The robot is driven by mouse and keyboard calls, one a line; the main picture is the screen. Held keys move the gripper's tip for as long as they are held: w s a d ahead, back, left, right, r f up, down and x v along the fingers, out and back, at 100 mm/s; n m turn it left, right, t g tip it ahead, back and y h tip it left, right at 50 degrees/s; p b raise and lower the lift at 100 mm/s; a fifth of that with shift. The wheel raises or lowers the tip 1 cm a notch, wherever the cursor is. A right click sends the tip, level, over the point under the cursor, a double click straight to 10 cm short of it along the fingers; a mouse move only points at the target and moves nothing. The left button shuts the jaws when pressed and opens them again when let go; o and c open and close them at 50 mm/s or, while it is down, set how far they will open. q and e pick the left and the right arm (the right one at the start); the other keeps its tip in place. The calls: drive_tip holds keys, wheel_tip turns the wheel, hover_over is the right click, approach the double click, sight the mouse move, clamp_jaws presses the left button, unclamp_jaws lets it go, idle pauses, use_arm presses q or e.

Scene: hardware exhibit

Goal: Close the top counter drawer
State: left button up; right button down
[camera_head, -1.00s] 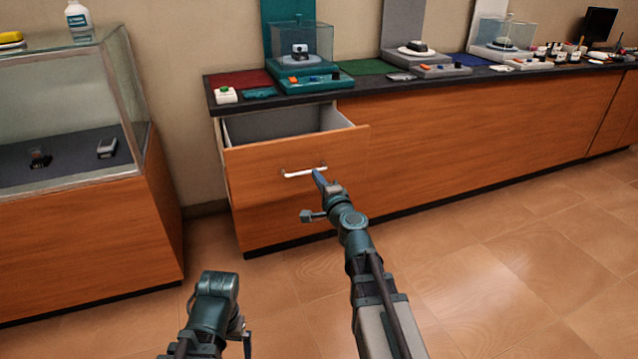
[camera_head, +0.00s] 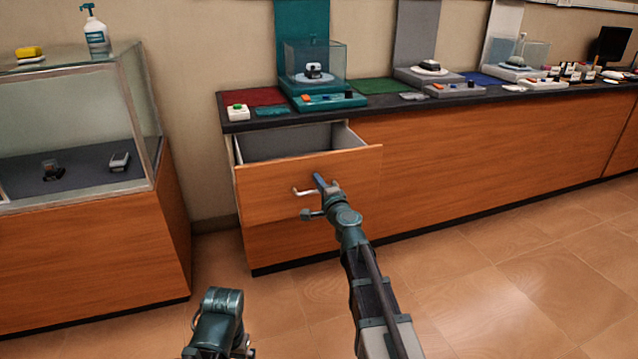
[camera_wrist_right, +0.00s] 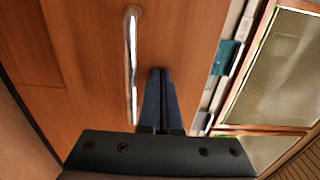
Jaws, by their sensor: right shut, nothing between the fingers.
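The top counter drawer (camera_head: 262,182) is pulled out from the left end of the wooden counter, and its grey inside shows from above. Its metal handle (camera_head: 303,192) is on the front, partly hidden by my right gripper. My right gripper (camera_head: 318,181) is shut and empty, with its fingertips at the drawer front beside the handle. In the right wrist view the shut fingers (camera_wrist_right: 161,80) lie just right of the handle (camera_wrist_right: 131,60), over the wood; I cannot tell whether they touch it. My left arm shows low in the head view, its fingers not clearly seen.
A glass display case (camera_head: 75,130) on a wooden base stands at left. The dark countertop (camera_head: 390,101) carries a teal exhibit (camera_head: 318,85), a white button box (camera_head: 238,112) and several other devices. Tiled floor (camera_head: 480,270) is clear at right.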

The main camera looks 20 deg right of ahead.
drive_tip(key=w, duration=2.6)
drive_tip(key=shift+a, duration=0.4)
